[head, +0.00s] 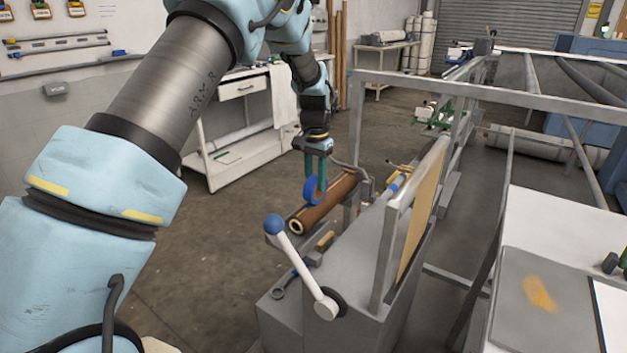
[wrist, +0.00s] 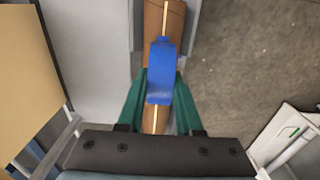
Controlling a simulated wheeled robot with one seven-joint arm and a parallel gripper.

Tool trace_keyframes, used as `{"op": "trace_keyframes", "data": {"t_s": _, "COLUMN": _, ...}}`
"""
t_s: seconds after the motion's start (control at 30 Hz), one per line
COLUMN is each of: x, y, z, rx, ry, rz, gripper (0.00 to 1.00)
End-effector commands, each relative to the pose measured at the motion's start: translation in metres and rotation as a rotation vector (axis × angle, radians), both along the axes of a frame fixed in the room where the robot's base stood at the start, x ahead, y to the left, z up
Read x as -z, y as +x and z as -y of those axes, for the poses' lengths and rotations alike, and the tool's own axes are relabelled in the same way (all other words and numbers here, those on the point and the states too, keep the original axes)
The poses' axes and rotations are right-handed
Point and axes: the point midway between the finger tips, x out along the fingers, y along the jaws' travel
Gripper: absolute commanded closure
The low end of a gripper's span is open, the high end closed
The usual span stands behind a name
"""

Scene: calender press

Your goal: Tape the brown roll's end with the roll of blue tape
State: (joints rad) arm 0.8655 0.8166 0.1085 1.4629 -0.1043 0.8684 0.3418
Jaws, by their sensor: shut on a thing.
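The brown roll (head: 327,205) lies along the near side of the grey machine, with its pale hollow end facing the camera. In the wrist view the brown roll (wrist: 165,20) runs up the middle, and a thin pale strip lies along it. My gripper (head: 315,172) is over the roll, its green fingers shut on the roll of blue tape (head: 311,190). In the wrist view the blue tape (wrist: 161,72) sits between the fingers and in front of the brown roll. I cannot tell whether the tape touches the brown roll.
A white lever with a blue knob (head: 273,224) rises from the grey machine (head: 350,275) near the roll's end. A wrench (head: 283,283) and a small wooden-handled thing (head: 325,241) lie on its ledge. An upright tan panel (head: 421,215) stands to the right. The floor to the left is clear.

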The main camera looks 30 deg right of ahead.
Motion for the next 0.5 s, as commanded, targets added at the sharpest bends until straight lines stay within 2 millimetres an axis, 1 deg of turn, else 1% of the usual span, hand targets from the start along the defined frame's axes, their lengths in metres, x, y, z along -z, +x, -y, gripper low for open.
{"op": "trace_keyframes", "data": {"t_s": 0.33, "x": -0.0007, "y": 0.0009, "z": 0.0008, "rx": 0.0, "ry": 0.0, "rz": 0.001, "gripper": 1.0}}
{"op": "trace_keyframes", "data": {"t_s": 0.5, "x": -0.0008, "y": 0.0032, "z": 0.0045, "rx": 0.0, "ry": 0.0, "rz": 0.001, "gripper": 1.0}}
